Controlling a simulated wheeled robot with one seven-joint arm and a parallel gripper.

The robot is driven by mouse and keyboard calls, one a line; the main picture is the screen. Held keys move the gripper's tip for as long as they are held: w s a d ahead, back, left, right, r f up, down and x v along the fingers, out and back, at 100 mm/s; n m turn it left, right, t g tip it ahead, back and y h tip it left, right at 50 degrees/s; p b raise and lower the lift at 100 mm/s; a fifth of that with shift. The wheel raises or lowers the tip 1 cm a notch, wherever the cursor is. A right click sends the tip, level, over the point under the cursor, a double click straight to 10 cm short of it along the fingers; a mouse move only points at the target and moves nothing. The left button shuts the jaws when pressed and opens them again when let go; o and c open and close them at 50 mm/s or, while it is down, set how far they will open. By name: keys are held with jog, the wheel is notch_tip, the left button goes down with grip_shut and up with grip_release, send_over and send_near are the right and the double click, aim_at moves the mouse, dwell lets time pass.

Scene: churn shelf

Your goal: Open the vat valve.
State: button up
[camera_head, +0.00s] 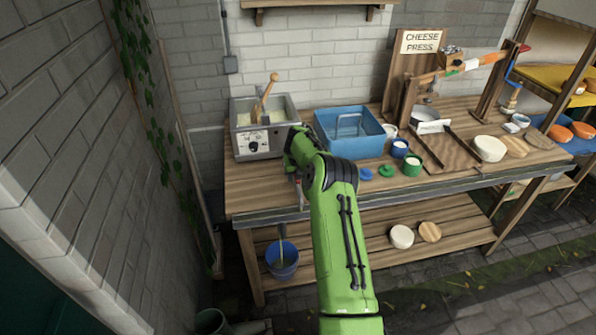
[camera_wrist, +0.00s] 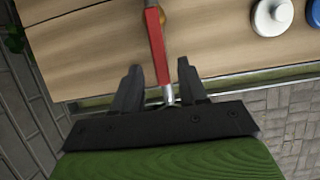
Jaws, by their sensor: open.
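The metal vat (camera_head: 262,128) stands at the left end of the wooden bench, with pale contents, a wooden paddle in it and a black dial on its front. A red handle (camera_wrist: 155,45) on a metal stem (camera_wrist: 167,94) shows in the wrist view, lined up between my gripper's fingers. I cannot tell how far below the fingertips it is, or whether they touch it. My gripper (camera_wrist: 159,72) is open, one finger on each side of the handle in that view. In the head view my green arm hides most of the gripper and the bench edge there.
A blue tub (camera_head: 349,133) stands right of the vat. Blue and green lids, small cups (camera_head: 412,165) and a cheese press (camera_head: 440,85) lie further right. A blue bucket (camera_head: 283,262) and two round pieces (camera_head: 402,237) are on the lower shelf. A brick wall bounds the left.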

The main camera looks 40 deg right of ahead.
jog(key=v, duration=1.5)
jog(key=shift+r, duration=0.2)
jog(key=shift+s, duration=0.1)
jog(key=s+a+r+n, duration=0.6)
jog(key=a+n, duration=0.4)
jog(key=s+a+r+n, duration=0.5)
jog(key=a+r+n, duration=0.2)
jog(key=a+n, duration=0.3)
jog(key=s+a+f+n+y, duration=0.1)
jog(key=s+a+n, duration=0.3)
jog(key=s+n, duration=0.6)
jog(key=s+a+f+n+t+y, duration=0.1)
jog(key=s+a+f+n, duration=0.2)
jog(key=s+n, duration=0.8)
jog(key=shift+s+a+t, duration=0.3)
jog(key=shift+s+a, duration=0.1)
jog(key=shift+a, duration=0.2)
